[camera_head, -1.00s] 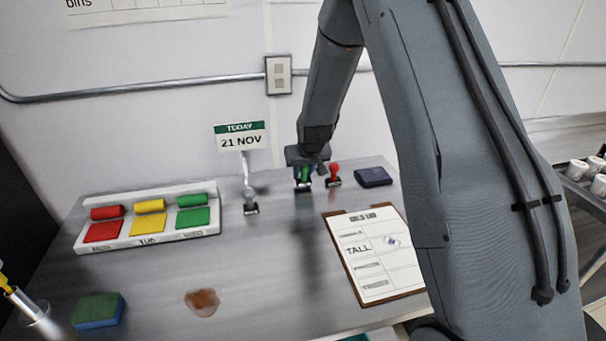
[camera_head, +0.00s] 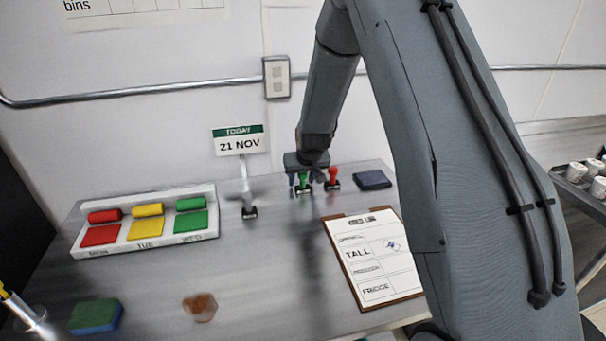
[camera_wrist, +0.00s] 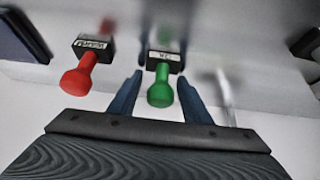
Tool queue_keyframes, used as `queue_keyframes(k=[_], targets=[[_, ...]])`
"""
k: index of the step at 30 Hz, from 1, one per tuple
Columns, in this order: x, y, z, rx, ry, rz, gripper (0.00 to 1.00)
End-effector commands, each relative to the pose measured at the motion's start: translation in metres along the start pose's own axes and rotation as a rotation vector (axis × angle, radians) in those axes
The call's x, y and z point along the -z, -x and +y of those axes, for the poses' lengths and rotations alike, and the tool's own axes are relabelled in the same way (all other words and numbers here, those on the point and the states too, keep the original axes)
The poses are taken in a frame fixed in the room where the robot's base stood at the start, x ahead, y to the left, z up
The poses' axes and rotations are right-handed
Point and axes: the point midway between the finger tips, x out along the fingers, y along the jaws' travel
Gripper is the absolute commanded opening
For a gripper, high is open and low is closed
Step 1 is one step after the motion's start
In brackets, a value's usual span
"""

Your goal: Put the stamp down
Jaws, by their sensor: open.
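A green-handled stamp (camera_head: 303,181) stands upright on the grey table near its back edge. In the wrist view the same green stamp (camera_wrist: 160,90) shows a round green knob and a dark block with a white label. My gripper (camera_head: 304,177) is over it, pointing down. Its two blue fingers are open, one on each side of the green handle, with gaps visible in the wrist view (camera_wrist: 160,88). A red-handled stamp (camera_head: 333,177) stands just right of it and also shows in the wrist view (camera_wrist: 80,72).
A dark ink pad (camera_head: 373,180) lies to the right, and a clipboard (camera_head: 361,293) in front of it. A date sign (camera_head: 239,142) stands left. A colored block tray (camera_head: 166,241), sponge (camera_head: 97,315) and brown stain (camera_head: 200,307) are further left. The table's middle is clear.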

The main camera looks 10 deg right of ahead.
Motion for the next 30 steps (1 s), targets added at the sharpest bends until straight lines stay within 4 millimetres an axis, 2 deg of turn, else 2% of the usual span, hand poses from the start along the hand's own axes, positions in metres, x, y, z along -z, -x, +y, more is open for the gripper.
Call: queue_keyframes(k=[5, 21, 30], targets=[[0.003, 0.018, 0.0, 0.0, 0.001, 0.003, 0.44], [0.001, 0.099, 0.0, 0.0, 0.0, 0.003, 0.44], [-0.002, 0.122, 0.0, 0.0, 0.0, -0.004, 0.44]])
